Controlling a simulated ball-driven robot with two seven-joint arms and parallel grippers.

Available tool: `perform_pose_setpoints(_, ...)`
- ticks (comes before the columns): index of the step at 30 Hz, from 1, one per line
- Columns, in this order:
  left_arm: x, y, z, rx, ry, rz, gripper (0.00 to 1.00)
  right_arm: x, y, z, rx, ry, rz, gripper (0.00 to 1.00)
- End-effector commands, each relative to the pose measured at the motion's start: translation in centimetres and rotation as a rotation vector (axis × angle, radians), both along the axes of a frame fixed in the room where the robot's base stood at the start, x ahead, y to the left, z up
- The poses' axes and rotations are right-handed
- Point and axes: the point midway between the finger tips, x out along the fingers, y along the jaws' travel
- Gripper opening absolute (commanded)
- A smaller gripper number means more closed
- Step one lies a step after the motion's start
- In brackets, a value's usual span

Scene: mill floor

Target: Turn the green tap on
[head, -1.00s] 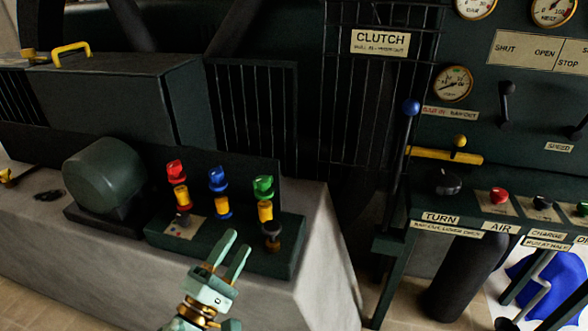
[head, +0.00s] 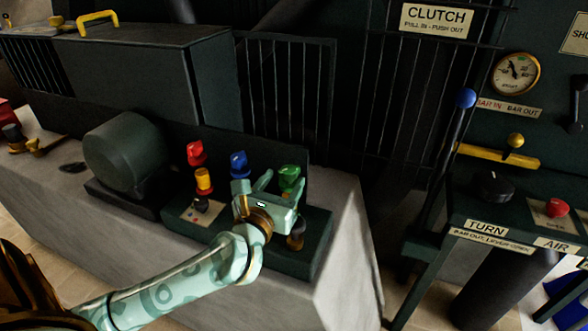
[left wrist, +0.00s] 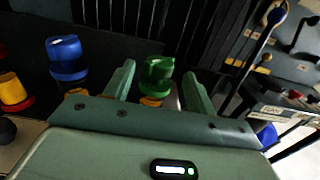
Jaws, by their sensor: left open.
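The green tap (head: 289,175) is the rightmost of three coloured taps on a dark block at the stone plinth's right end. My left gripper (head: 276,181) is open and reaches to it from the front left. In the left wrist view the green tap (left wrist: 157,72) stands between the two open fingers (left wrist: 158,84), with gaps on both sides. Its lower body is mostly hidden behind my gripper. My right gripper is not in view.
The blue tap (head: 239,163) and red tap (head: 196,153) stand just left of the green one. A dark rounded housing (head: 125,150) sits further left. A barred guard (head: 290,95) rises behind. A control desk with a red button (head: 557,208) stands to the right.

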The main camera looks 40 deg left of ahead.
Motion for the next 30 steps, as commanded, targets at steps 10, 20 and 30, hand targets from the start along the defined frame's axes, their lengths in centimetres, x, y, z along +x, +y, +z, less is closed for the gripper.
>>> perform_pose_setpoints(10,5.4,1.3,-0.2,0.003,0.001,0.0,0.56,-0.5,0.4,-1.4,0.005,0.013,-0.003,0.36)
perform_pose_setpoints(20,5.9,1.5,0.0,0.002,0.0,0.0,0.56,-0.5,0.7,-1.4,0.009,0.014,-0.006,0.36)
perform_pose_setpoints(30,5.9,1.5,0.0,0.002,0.0,0.001,0.11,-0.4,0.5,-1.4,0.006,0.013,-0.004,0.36)
